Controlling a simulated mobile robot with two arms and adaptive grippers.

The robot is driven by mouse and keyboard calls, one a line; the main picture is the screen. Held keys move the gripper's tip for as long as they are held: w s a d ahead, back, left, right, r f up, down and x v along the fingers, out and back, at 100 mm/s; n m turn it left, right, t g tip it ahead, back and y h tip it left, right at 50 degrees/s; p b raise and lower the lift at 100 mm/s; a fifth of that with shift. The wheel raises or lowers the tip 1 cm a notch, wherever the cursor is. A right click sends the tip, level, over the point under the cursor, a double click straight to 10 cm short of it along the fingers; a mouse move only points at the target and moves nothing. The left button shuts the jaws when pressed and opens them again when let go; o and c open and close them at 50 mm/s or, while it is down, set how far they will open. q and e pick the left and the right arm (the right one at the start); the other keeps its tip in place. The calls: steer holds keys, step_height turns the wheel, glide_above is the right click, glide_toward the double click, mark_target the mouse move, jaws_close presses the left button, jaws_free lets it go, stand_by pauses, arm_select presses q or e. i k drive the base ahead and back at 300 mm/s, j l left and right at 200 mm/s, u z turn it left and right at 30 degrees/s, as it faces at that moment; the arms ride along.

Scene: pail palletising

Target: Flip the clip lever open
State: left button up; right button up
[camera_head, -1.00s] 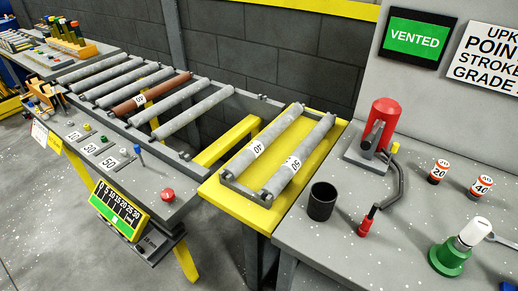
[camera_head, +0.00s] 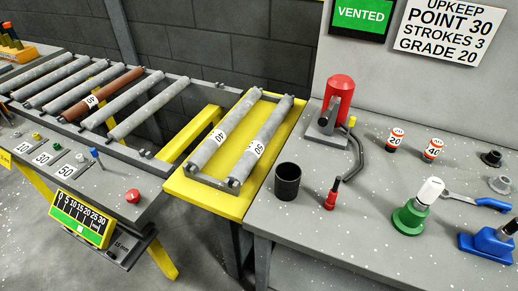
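No part clearly marked as a clip lever can be made out. A red cylinder pump (camera_head: 340,92) stands on a grey base on the right bench, with a grey bar along its front and a small yellow part (camera_head: 352,121) at its side. A dark hose (camera_head: 358,155) runs from it to a red fitting (camera_head: 331,195) with a dark upper end, upright on the bench. Whether a lever sits on the fitting is too small to tell. Neither of my grippers is in view.
A green panel reads VENTED (camera_head: 363,14).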

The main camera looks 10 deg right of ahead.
mark_target(93, 151)
steer(key=i+j+z, duration=0.25)
steer(key=j+z, duration=0.25)
steer(key=j, duration=1.4)
steer(key=j+z, duration=0.45)
steer(key=j, duration=1.45)
